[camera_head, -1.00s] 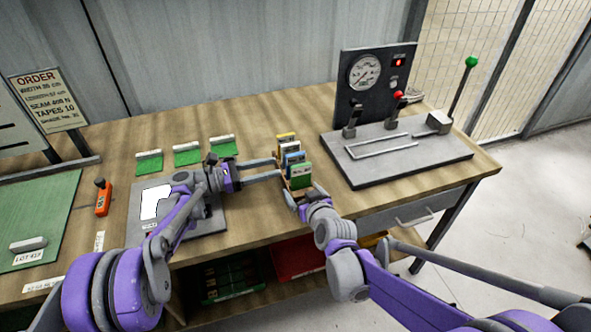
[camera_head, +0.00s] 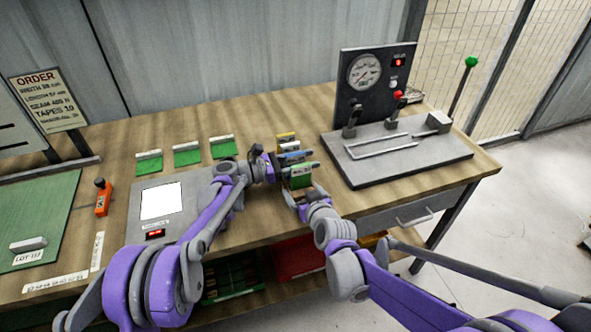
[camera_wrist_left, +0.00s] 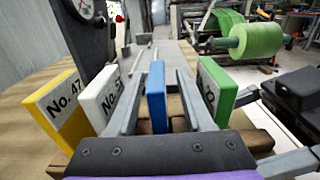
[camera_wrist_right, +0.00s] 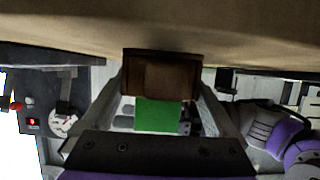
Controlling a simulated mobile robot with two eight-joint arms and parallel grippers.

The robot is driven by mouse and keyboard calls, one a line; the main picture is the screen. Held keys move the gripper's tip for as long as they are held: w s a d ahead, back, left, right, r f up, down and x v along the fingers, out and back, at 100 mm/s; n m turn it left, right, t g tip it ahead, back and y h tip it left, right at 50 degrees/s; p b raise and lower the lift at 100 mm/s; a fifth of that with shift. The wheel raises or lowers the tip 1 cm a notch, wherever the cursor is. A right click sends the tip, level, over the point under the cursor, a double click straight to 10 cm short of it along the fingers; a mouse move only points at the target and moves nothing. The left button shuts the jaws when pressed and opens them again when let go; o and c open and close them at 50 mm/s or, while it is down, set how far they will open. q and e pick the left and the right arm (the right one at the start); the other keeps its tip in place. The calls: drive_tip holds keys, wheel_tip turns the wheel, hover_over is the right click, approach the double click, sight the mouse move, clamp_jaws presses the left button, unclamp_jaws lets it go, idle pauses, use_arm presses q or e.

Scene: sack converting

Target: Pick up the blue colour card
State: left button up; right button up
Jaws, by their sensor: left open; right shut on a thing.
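The blue colour card (camera_wrist_left: 157,97) stands upright in a wooden rack, between a white card (camera_wrist_left: 100,101) and a green card (camera_wrist_left: 215,88). A yellow card (camera_wrist_left: 60,108) stands at the left end. My left gripper (camera_wrist_left: 158,92) is open, with one finger on each side of the blue card; contact is not clear. In the head view my left gripper (camera_head: 296,157) reaches in over the rack from the left and hides part of the cards. My right gripper (camera_head: 299,194) is shut on the wooden rack (camera_wrist_right: 165,76) at its near end.
A gauge panel with levers (camera_head: 375,90) stands right of the rack. Three green cards (camera_head: 187,154) lie behind a grey plate with a white screen (camera_head: 161,201). An orange switch (camera_head: 103,198) and green mat (camera_head: 45,215) are at left. Table behind the rack is clear.

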use_arm(q)
clamp_jaws()
idle(1.4)
